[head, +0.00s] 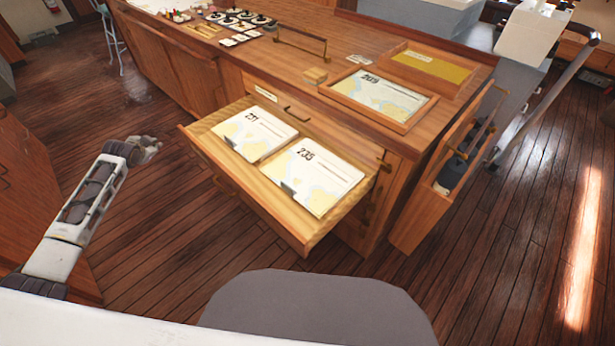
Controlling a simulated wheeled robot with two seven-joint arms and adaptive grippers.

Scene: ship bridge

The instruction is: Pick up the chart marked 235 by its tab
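The chart marked 235 (325,180) lies flat in the right half of the open drawer (306,236). A small dark tab (288,187) shows at its near left edge. The chart marked 231 or similar (248,127) lies beside it in the left half, with its own dark tab. My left gripper (152,147) is out to the left of the drawer, over the floor and apart from both charts. Its fingers are too small to tell whether they are open. My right gripper is not in view.
An open narrow side compartment (428,205) stands right of the drawer. The floor left of the drawer is clear.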

